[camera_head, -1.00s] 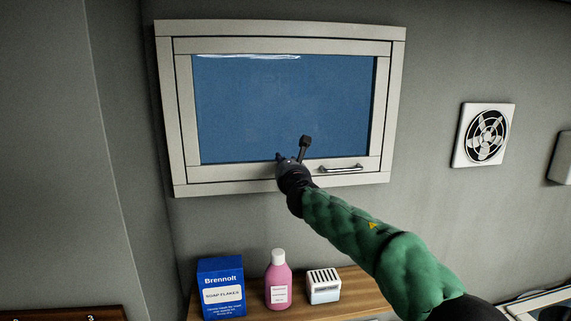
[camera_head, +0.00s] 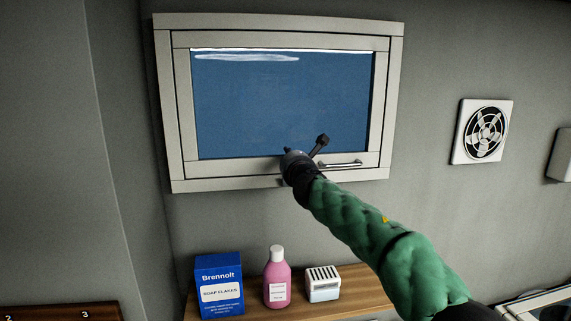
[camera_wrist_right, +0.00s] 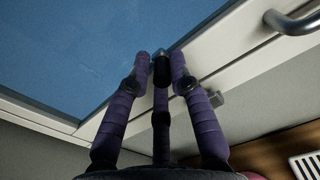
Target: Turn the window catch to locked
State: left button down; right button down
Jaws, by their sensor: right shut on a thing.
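The window (camera_head: 280,105) has blue glass in a pale frame (camera_head: 230,173). My right gripper (camera_head: 288,155) is at the frame's lower rail, left of the chrome handle (camera_head: 341,163). In the right wrist view its purple fingers (camera_wrist_right: 160,62) are closed around a small black piece (camera_wrist_right: 161,71), which looks like the window catch's grip. A grey bit of fitting (camera_wrist_right: 176,51) shows just beyond it. The fingers hide most of the catch, so its exact angle cannot be read. My left gripper is not in view.
A wooden shelf (camera_head: 355,286) below holds a blue soap flakes box (camera_head: 219,284), a pink bottle (camera_head: 277,281) and a white slotted box (camera_head: 322,284). A fan vent (camera_head: 483,131) is on the wall at right. The wall between window and shelf is clear.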

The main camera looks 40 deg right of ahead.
jog(key=shift+s+d+r, duration=0.1)
jog(key=shift+d+r, duration=0.05)
jog(key=c, duration=1.2)
grip_release()
jog(key=shift+c, duration=0.2)
jog(key=shift+s+d, duration=0.1)
jog(key=shift+d, duration=0.05)
jog(key=v, duration=1.2)
